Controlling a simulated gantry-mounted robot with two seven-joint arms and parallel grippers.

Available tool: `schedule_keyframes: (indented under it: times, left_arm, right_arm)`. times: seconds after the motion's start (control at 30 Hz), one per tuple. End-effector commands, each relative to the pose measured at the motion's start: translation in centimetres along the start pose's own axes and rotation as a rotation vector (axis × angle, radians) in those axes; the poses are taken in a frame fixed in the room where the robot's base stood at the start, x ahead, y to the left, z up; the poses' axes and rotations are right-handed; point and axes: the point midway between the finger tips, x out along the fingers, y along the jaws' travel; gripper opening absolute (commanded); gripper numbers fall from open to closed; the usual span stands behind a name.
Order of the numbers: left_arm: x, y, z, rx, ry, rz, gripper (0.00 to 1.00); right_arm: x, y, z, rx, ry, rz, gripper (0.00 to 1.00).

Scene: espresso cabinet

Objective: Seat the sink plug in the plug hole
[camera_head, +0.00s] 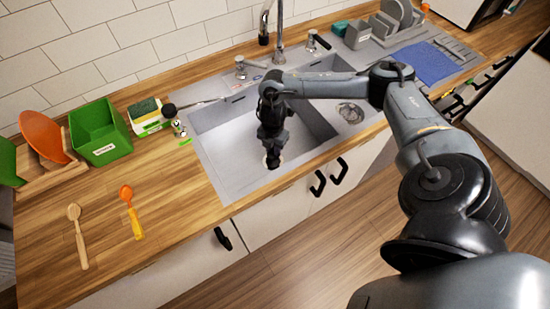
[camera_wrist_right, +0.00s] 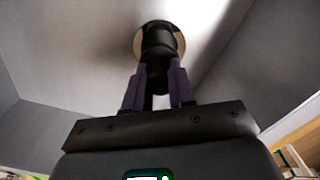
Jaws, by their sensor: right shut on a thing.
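My right gripper (camera_head: 271,148) reaches down into the left sink basin (camera_head: 226,150), its fingers pointing at the basin floor. In the right wrist view, its two fingers (camera_wrist_right: 157,95) are shut on the black sink plug (camera_wrist_right: 158,45). A pale tan ring, the rim of the plug hole (camera_wrist_right: 140,38), shows around the far end of the plug. The rim also shows in the head view (camera_head: 265,162), just under the gripper. The plug and gripper hide the hole's middle, so I cannot tell whether the plug is in it or just above. My left gripper is out of view.
Basin walls stand close around my right gripper. A tall tap (camera_head: 280,35) stands behind. A green box (camera_head: 99,132), a wooden spoon (camera_head: 77,235) and an orange-and-yellow spoon (camera_head: 132,210) are on the left counter.

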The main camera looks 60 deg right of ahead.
Motion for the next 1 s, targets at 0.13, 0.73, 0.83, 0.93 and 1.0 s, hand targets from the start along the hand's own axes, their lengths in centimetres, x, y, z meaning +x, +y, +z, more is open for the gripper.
schedule_keyframes:
  times: [0.13,0.73,0.83,0.93,1.0]
  left_arm:
    - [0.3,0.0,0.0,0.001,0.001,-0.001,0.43]
    - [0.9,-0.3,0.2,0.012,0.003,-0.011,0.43]
    - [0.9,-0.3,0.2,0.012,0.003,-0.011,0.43]
    - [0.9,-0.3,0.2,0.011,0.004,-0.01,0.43]
    - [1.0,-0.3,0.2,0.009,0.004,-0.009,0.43]
  right_arm:
    - [1.7,0.0,-0.1,0.0,0.001,0.0,0.0]
    - [5.7,0.0,0.1,0.0,-0.001,0.001,0.0]
    - [5.7,0.0,0.0,0.0,-0.001,0.0,0.0]
    - [5.8,0.0,0.0,0.0,0.0,0.0,0.0]
    - [6.0,0.0,0.0,0.0,0.0,0.0,0.0]
